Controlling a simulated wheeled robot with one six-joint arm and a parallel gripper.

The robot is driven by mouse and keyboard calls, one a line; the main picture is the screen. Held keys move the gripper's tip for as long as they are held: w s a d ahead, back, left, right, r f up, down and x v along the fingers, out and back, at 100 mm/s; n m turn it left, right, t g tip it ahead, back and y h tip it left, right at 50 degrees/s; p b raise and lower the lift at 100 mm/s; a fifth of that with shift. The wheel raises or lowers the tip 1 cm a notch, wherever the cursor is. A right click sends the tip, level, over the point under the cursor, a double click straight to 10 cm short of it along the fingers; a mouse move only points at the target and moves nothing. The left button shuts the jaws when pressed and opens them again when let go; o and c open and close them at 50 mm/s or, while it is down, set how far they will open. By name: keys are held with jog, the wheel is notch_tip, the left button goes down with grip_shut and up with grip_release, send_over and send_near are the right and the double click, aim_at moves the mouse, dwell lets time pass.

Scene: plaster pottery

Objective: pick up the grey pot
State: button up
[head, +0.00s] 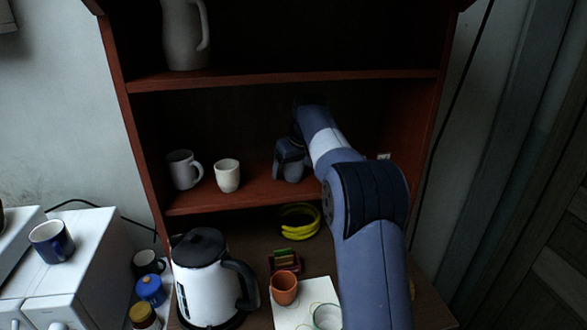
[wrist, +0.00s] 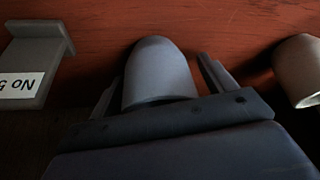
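A rounded grey pot (wrist: 160,78) stands on the red-brown shelf, in the middle of the wrist view. My gripper (wrist: 159,70) is open, with one finger on each side of the pot. A gap shows between the right finger and the pot; the left finger is close to it, and I cannot tell if it touches. In the head view my gripper (head: 291,160) is at the middle shelf, and the arm and gripper largely hide the pot there.
A cream cup (head: 228,176) and a grey mug (head: 182,170) stand to the left on the same shelf (head: 240,195). A small sign (wrist: 30,65) stands on the pot's other side. The upper shelf (head: 290,78) is overhead. A kettle (head: 205,285) and yellow bananas (head: 300,222) are below.

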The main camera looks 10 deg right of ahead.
jog(key=c, duration=0.9)
jog(key=shift+c, duration=0.3)
jog(key=shift+r, duration=0.2)
